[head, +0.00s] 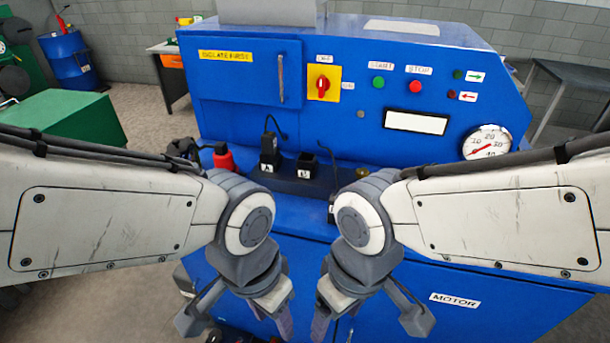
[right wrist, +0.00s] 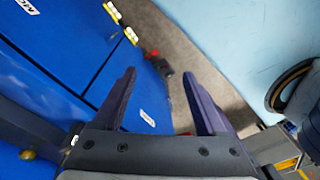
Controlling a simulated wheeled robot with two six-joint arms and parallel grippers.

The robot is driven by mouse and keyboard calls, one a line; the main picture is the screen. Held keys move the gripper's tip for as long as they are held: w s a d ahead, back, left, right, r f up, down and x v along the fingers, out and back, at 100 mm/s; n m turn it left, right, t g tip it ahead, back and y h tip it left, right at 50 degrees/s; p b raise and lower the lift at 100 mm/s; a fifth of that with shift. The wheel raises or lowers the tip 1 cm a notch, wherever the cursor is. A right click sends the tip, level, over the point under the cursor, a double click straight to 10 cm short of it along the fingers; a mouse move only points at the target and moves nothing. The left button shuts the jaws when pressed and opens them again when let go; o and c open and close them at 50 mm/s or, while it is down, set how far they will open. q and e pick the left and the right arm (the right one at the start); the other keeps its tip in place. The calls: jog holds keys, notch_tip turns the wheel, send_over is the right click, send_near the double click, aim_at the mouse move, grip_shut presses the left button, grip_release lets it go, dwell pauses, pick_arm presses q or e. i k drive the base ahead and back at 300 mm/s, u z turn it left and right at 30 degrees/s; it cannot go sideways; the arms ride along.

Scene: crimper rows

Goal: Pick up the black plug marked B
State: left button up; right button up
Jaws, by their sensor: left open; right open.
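Two black plugs stand on the dark ledge (head: 345,187) of the blue machine in the head view. The left one (head: 269,150) is taller, with a cable, and its white tag seems to read A. The right one (head: 307,160) is lower, and its small tag looks like B but is hard to read. Another white-tagged thing is mostly hidden behind my right wrist. My left gripper (head: 273,318) and right gripper (head: 335,318) hang low in front of the machine, apart from the plugs. Both are open and empty. My right gripper also shows in the right wrist view (right wrist: 159,78), its fingers apart.
The blue panel behind bears a red rotary switch (head: 322,84), buttons and a gauge (head: 486,143). A green box (head: 75,115) stands at left. The right wrist view shows bare floor (right wrist: 215,75) beside the machine.

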aim_at(330, 217)
jog(key=u, duration=2.6)
jog(key=k, duration=1.7)
jog(key=z, duration=1.55)
